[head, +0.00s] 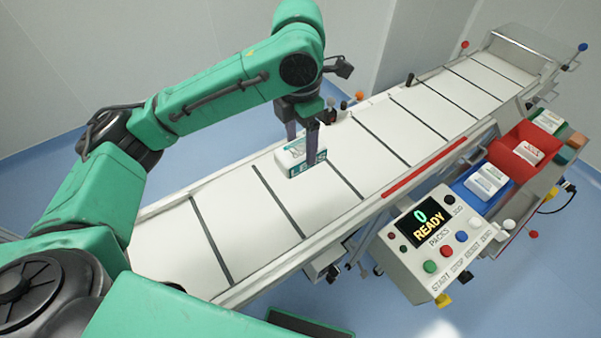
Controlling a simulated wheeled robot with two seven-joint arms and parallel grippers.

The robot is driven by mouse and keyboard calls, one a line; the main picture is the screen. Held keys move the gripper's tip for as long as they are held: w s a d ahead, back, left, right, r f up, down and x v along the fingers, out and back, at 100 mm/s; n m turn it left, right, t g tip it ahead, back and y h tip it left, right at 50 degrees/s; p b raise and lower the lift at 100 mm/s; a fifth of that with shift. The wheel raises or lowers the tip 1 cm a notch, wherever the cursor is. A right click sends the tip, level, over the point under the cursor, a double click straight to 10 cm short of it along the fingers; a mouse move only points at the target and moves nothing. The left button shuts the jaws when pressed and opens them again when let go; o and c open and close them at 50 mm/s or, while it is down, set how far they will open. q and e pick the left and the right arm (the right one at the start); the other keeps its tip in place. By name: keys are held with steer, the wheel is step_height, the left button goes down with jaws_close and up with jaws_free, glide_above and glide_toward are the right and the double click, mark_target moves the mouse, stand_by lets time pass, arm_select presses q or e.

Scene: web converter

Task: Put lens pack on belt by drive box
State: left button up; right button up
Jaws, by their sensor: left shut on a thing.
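A white and teal lens pack (291,159) is at the middle of the white conveyor belt (340,192), between two dark cross lines. My left gripper (308,150) points down with its fingers around the pack and is shut on it. The pack appears to be at belt level; I cannot tell whether it touches the belt. The control box (440,243) with a display reading "0 READY" stands at the near side of the belt. I cannot tell whether it is the drive box. My right gripper is not in view.
Blue (465,194), red (510,170) and green bins with packs in them stand beside the belt at the right. A red strip (425,167) runs along the belt's near rail. Small knobs stand along the far rail. The rest of the belt is clear.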

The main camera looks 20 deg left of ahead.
mark_target(304, 160)
arm_select(q)
steer(key=f, duration=0.5)
steer(key=f+p, duration=0.1)
steer(key=f, duration=0.5)
steer(key=d+f+p, duration=0.1)
steer(key=f, duration=0.5)
steer(key=shift+w, duration=0.15)
steer(key=shift+f, duration=0.3)
steer(key=shift+a+f, duration=0.1)
steer(key=shift+a, duration=0.05)
steer(key=o, duration=1.4)
steer(key=shift+o, duration=0.4)
steer(key=shift+r, duration=0.35)
step_height(304, 160, up, 11)
steer(key=shift+b, duration=1.05)
steer(key=shift+r, duration=0.35)
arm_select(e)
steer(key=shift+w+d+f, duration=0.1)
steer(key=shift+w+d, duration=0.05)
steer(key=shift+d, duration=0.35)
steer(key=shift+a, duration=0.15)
